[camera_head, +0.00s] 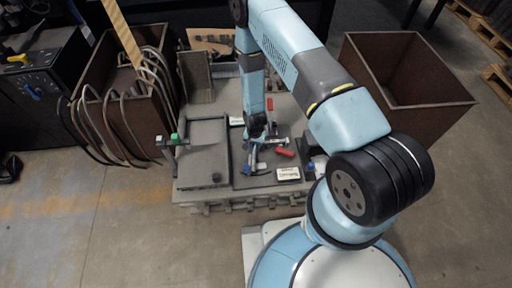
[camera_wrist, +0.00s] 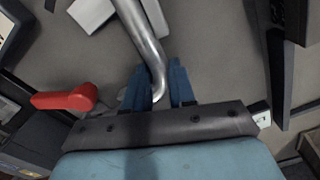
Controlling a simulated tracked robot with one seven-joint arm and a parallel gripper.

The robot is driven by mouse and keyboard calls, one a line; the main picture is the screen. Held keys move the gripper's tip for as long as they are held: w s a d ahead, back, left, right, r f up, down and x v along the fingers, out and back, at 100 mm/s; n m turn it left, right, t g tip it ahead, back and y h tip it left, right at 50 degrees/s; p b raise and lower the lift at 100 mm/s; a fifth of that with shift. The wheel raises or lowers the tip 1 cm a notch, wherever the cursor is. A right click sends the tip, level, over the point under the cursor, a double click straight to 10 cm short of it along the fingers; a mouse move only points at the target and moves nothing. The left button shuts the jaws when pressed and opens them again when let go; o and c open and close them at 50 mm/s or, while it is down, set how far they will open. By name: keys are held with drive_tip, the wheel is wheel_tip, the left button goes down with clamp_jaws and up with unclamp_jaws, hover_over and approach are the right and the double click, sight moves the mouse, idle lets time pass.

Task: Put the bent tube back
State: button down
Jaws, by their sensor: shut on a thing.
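A shiny grey bent tube (camera_wrist: 143,38) runs down from the top edge of the wrist view and bends near its lower end. My gripper (camera_wrist: 158,84) has its blue fingers on both sides of the tube's bent lower end and is shut on it. In the head view my gripper (camera_head: 257,130) is low over the workbench (camera_head: 205,138), and the held tube is too small to make out there. Several other bent tubes (camera_head: 128,112) hang over the rim of a rusty brown bin (camera_head: 92,72) at the left.
A red handle (camera_wrist: 66,98) lies left of my gripper in the wrist view. The bench also carries a small white-faced box (camera_head: 288,174) and a green-topped post (camera_head: 174,139). A brown open bin (camera_head: 406,84) that looks empty stands at the right. The floor in front is clear.

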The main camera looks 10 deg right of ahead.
drive_tip(key=shift+r, duration=2.3)
drive_tip(key=shift+r, duration=0.15)
